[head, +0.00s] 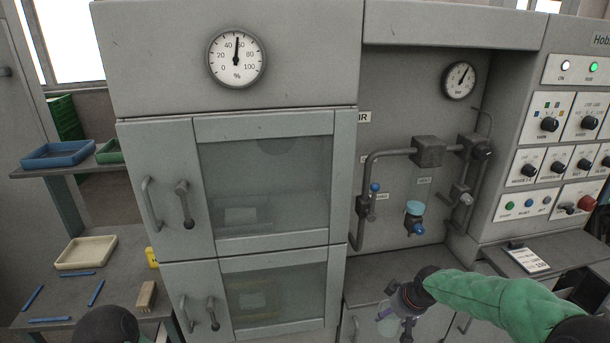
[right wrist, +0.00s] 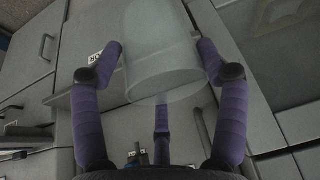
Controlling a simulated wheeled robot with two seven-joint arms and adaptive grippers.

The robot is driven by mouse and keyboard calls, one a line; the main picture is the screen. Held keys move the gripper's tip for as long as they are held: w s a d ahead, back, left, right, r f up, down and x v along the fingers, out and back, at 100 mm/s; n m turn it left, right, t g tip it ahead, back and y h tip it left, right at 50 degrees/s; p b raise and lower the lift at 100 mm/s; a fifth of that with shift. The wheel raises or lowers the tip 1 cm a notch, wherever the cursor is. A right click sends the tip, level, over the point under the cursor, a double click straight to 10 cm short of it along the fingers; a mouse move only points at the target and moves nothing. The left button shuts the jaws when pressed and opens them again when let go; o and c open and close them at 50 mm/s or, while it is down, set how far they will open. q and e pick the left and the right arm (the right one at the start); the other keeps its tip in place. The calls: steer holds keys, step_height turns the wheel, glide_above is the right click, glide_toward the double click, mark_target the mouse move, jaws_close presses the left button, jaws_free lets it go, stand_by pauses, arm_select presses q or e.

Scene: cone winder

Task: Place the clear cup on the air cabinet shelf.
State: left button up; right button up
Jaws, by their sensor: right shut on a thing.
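The clear cup (head: 387,322) is in my right gripper (head: 409,305), low at the front of the open pipe bay in the head view. In the right wrist view the cup (right wrist: 160,50) is see-through with a rounded end, and the purple fingers of my right gripper (right wrist: 162,75) stand around it. The gripper is shut on it. The open bay, with part of an "AIR" label beside it, has a bare grey shelf (head: 385,285) as its floor, behind the cup. Only a dark rounded part of my left arm shows at the bottom left; its gripper is out of view.
A closed glazed cabinet (head: 265,185) with handles stands left. A control panel (head: 570,125) is at the right. A side bench holds a cream tray (head: 86,253) and several blue sticks.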

steer(key=s+a+f+m+h, duration=0.1)
steer(key=s+a+f+m, duration=0.3)
steer(key=a, duration=0.6)
steer(key=s+f, duration=0.5)
steer(key=shift+s+a+n, duration=0.2)
steer(key=shift+s+n, duration=0.1)
steer(key=shift+n, duration=0.1)
